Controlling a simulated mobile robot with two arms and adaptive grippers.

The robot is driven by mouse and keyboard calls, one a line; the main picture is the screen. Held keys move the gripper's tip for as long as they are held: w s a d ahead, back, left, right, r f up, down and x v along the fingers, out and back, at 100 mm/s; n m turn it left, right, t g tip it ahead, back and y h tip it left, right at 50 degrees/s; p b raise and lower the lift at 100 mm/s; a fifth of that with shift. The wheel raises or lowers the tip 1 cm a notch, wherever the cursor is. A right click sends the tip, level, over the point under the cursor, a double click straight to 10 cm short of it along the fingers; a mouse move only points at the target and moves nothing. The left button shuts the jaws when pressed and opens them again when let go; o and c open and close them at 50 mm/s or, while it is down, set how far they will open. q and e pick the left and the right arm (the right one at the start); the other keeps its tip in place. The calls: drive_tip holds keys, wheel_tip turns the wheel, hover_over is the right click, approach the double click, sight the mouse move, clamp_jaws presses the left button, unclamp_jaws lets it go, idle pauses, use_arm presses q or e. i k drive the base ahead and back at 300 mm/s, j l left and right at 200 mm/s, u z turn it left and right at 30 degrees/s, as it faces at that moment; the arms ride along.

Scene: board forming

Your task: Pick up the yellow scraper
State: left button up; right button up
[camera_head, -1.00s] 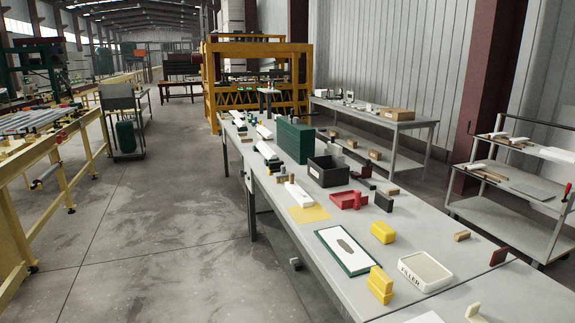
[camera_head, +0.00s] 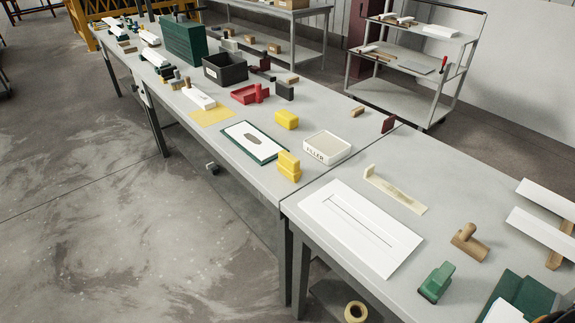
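No yellow thing here is plainly a scraper. A pale cream tool (camera_head: 398,193) lies on the near table, a flat strip with a small upright piece at its left end. Two bright yellow blocks (camera_head: 289,174) sit one on the other near the front edge of the far table. Another yellow block (camera_head: 287,119) lies behind them. A flat yellow sheet (camera_head: 213,117) lies further left under a white piece. Neither of my grippers is in view.
A white panel (camera_head: 330,230) lies left of the cream tool. A FILLER tray (camera_head: 326,151) stands behind it. A wooden-handled tool (camera_head: 468,240) and a green block (camera_head: 436,284) lie to the right. A shelf cart (camera_head: 435,70) stands behind. Bare tabletop surrounds the cream tool.

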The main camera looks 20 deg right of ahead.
sight(288, 164)
drive_tip(key=z, duration=0.55)
drive_tip(key=i+j+z, duration=0.2)
drive_tip(key=j+z, duration=0.2)
drive_tip(key=i+j+z, duration=0.1)
drive_tip(key=j+z, duration=0.65)
drive_tip(key=j, duration=0.15)
